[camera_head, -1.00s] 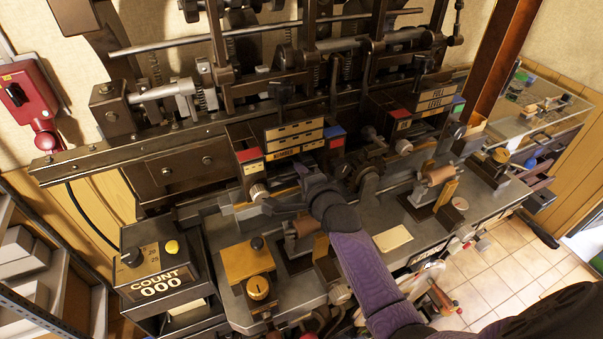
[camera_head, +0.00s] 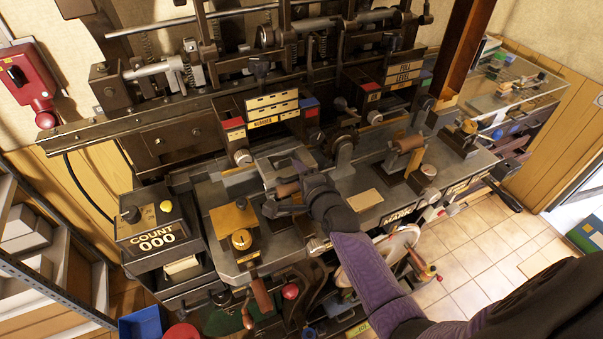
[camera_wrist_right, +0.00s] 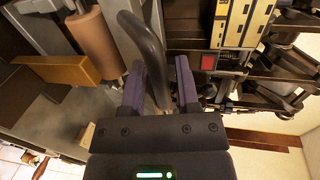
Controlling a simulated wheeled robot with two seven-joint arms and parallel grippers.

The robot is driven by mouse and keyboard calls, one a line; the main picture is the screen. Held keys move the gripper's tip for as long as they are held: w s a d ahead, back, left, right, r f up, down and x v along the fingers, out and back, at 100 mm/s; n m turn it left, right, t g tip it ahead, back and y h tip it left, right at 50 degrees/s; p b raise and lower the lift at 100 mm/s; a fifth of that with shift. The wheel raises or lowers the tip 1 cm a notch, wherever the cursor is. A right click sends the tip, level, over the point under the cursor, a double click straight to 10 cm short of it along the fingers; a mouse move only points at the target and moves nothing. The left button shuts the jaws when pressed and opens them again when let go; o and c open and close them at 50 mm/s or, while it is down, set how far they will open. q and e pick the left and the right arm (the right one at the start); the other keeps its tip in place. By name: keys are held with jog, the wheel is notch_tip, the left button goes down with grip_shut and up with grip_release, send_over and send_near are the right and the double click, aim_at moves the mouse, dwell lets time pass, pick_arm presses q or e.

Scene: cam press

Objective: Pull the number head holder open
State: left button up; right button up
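The number head holder (camera_head: 272,108) is a dark block with cream labelled strips, one reading NUMBER, with a red block at its left and a blue one at its right. It also shows in the wrist view (camera_wrist_right: 240,22). My right gripper (camera_head: 284,188) is in front of and below it, by a copper-coloured roller. In the wrist view, a curved dark bar (camera_wrist_right: 145,50) runs between the fingers of my right gripper (camera_wrist_right: 160,72). The fingers are apart, with a gap beside the bar at the right finger. My left gripper is not in view.
A COUNT 000 box (camera_head: 150,232) stands left on the bench. A similar LEVEL head (camera_head: 405,75) and a second copper roller (camera_head: 405,145) are to the right. A yellow plate with a knob (camera_head: 235,220) is near the bench's front edge.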

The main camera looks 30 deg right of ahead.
jog(key=shift+o, duration=0.5)
jog(key=shift+s+r, duration=0.15)
jog(key=shift+s, duration=0.4)
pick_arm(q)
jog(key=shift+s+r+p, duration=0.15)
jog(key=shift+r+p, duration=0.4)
pick_arm(e)
jog(key=v, duration=0.9)
jog(key=shift+s, duration=0.15)
jog(key=shift+r, duration=0.1)
